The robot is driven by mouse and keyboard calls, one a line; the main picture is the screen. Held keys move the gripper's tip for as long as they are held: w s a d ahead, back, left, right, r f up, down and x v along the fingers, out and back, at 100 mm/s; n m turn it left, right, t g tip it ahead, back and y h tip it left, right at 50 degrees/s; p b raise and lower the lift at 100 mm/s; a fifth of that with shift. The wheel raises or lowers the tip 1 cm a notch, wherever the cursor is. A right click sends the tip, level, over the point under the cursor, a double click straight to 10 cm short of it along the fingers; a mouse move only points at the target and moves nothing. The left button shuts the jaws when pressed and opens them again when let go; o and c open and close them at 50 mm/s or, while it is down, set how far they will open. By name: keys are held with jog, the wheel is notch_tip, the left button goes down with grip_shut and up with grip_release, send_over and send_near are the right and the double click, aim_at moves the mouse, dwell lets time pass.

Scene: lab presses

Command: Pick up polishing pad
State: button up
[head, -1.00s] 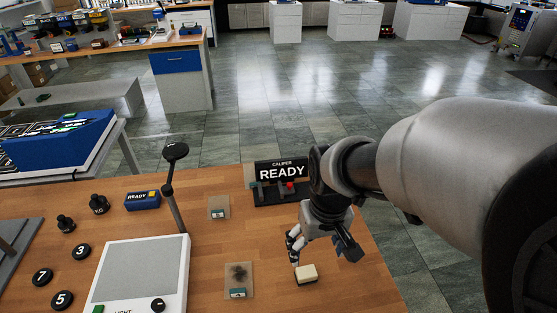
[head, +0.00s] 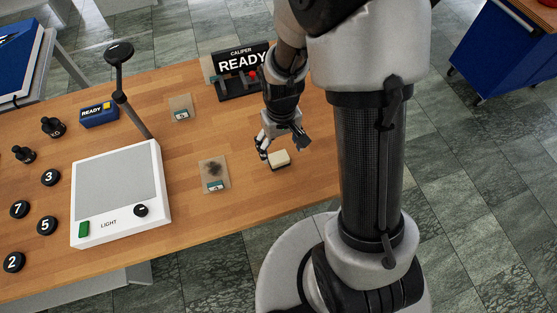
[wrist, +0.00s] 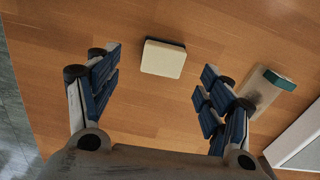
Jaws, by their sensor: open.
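The polishing pad (head: 279,160) is a small cream block with a dark underside, lying flat on the wooden table near its right end. In the wrist view the pad (wrist: 163,58) lies between and beyond the two blue-padded fingers. My gripper (head: 283,148) is open and empty, pointing down just above the pad. The gripper also shows in the wrist view (wrist: 160,88), with a wide gap between its fingers. I see no contact with the pad.
A sample card with a dark smudge (head: 215,170) lies left of the pad. A white light box (head: 118,185) stands further left. The caliper stand reading READY (head: 242,66) is behind my gripper. The table's right edge is close to the pad.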

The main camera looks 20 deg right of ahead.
aim_at(279, 156)
jog(key=f, duration=0.2)
jog(key=f+b, duration=0.1)
jog(key=f, duration=0.1)
jog(key=f+b, duration=0.1)
jog(key=f, duration=0.1)
jog(key=shift+w+a, duration=0.2)
jog(key=shift+w, duration=0.1)
jog(key=shift+c, duration=0.3)
jog(key=shift+s, duration=0.1)
jog(key=c, duration=1.2)
jog(key=shift+r, duration=0.1)
notch_tip(279, 156, up, 20)
jog(key=p, duration=0.6)
